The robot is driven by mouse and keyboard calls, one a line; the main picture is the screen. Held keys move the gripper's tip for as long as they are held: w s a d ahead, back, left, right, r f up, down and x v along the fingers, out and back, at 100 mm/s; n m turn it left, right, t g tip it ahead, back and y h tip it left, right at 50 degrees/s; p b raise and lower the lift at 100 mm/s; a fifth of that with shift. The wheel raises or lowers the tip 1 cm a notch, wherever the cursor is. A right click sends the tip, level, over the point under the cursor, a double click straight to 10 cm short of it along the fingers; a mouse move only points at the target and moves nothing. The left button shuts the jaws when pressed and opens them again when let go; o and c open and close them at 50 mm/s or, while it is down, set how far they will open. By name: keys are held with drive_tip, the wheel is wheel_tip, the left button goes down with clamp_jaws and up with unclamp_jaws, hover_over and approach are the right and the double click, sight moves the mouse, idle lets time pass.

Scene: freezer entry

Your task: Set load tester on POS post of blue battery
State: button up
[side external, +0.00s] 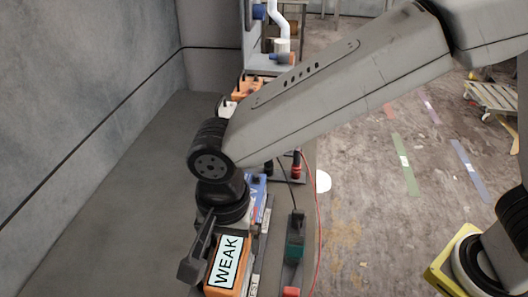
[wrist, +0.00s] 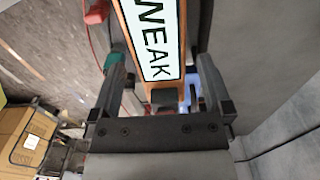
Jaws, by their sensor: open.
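My gripper (side external: 198,258) is open and points down beside the orange block labelled WEAK (side external: 228,262). In the wrist view the fingers of my gripper (wrist: 162,72) stand apart, with the end of the WEAK block (wrist: 155,40) showing between them; I cannot tell how far below them it is. The blue battery (side external: 257,188) is mostly hidden behind my wrist, and its POS post cannot be made out. A dark and teal tool with a red end (side external: 295,240), possibly the load tester, stands right of the WEAK block. Its teal part (wrist: 123,60) shows by the left finger.
A red cable (side external: 316,210) runs along the right edge of the bench. Red and black upright pieces (side external: 296,165) stand behind the teal tool. More orange blocks (side external: 246,88) are at the back. The grey surface (side external: 120,210) to the left is clear, up to a wall.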

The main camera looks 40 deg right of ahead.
drive_tip(key=shift+f, duration=0.85)
drive_tip(key=shift+r, duration=0.1)
clamp_jaws()
